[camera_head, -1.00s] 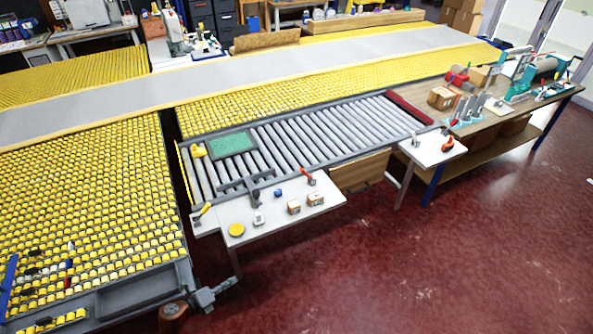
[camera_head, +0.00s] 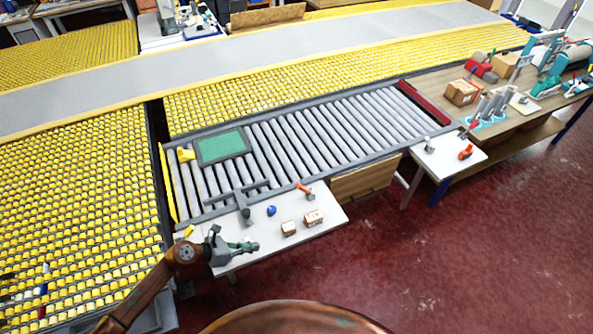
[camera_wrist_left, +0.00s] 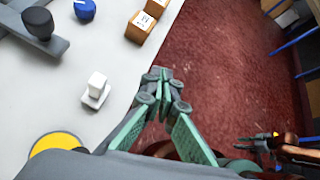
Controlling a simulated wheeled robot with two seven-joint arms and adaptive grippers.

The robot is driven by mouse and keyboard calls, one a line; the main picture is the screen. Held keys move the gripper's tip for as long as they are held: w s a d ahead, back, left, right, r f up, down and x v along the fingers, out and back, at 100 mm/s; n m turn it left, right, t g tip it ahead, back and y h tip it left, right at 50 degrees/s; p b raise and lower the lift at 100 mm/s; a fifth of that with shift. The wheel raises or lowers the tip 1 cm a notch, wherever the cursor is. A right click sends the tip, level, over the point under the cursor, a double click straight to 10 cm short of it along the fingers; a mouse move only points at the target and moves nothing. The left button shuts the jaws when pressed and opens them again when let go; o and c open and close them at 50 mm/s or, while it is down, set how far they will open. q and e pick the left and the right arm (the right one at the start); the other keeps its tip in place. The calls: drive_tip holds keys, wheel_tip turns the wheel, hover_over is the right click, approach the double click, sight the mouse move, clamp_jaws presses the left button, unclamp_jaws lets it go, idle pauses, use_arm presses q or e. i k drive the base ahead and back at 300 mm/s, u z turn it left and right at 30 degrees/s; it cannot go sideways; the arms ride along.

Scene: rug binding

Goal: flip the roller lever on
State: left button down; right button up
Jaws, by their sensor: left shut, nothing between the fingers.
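My left gripper (camera_head: 254,246) is shut and empty over the front part of the white side table (camera_head: 330,218). In the left wrist view its fingertips (camera_wrist_left: 165,74) meet over the table's edge, with floor behind. A small white switch-like block on a white base (camera_wrist_left: 96,92) stands on the table left of the fingers, apart from them. An orange-handled lever (camera_head: 305,190) is at the roller bed's front edge, right of the gripper. Which part is the roller lever I cannot tell. My right gripper seems to show in the left wrist view (camera_wrist_left: 252,142), its fingers unclear.
A blue knob (camera_head: 271,211), a dark-knobbed bar (camera_head: 245,214) and two small cartons (camera_head: 313,218) are near the gripper. A yellow disc (camera_wrist_left: 58,146) lies on the table. The roller bed (camera_head: 330,130) carries a green-topped tray (camera_head: 221,147). Open red floor (camera_head: 450,260) lies right.

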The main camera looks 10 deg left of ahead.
sight(299, 187)
drive_tip(key=i, duration=0.85)
